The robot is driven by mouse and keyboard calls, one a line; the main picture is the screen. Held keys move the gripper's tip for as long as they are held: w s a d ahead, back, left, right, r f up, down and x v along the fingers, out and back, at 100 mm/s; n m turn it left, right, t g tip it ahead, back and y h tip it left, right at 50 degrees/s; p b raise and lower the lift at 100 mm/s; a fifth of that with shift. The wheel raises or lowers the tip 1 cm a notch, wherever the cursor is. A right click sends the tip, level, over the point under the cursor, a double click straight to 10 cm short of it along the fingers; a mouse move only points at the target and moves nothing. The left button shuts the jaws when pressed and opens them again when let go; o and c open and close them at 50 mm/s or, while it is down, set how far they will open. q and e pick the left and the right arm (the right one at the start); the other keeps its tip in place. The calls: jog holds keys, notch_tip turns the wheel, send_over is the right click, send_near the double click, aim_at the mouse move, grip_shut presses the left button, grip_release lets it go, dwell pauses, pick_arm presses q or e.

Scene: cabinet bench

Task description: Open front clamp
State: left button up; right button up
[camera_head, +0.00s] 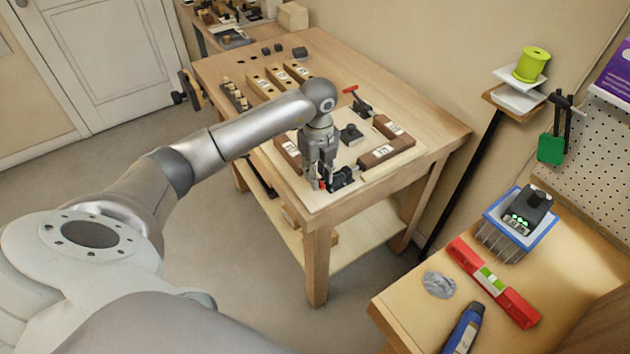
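The front clamp (343,178) is a small black toggle clamp at the near corner of a pale board on the wooden bench. A bit of its red handle (322,184) shows between or just beside my gripper's fingertips. My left gripper (319,183) points down at this clamp, with its fingers at the red handle. Whether the fingers touch or grip the handle is too small to tell. A second clamp (361,106) with a red handle stands at the board's far side. My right gripper is not in view.
Brown blocks with white labels (386,150) and a dark block (351,134) sit on the board (312,197). Labelled wooden blocks (280,80) lie farther back on the bench (405,97). A side table (405,303) at right holds a red level (492,283).

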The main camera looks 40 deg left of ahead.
pick_arm(q)
jog(key=shift+c, duration=0.2)
jog(key=shift+w+r+p, duration=0.25)
jog(key=shift+r+p, duration=0.15)
jog(key=shift+r, duration=0.5)
jog(key=shift+c, duration=0.8)
jog(key=shift+f, duration=0.1)
jog(key=shift+w+d+r+p, duration=0.2)
jog(key=shift+w+r+p, duration=0.2)
jog(key=shift+r, duration=0.3)
jog(key=shift+d, duration=0.1)
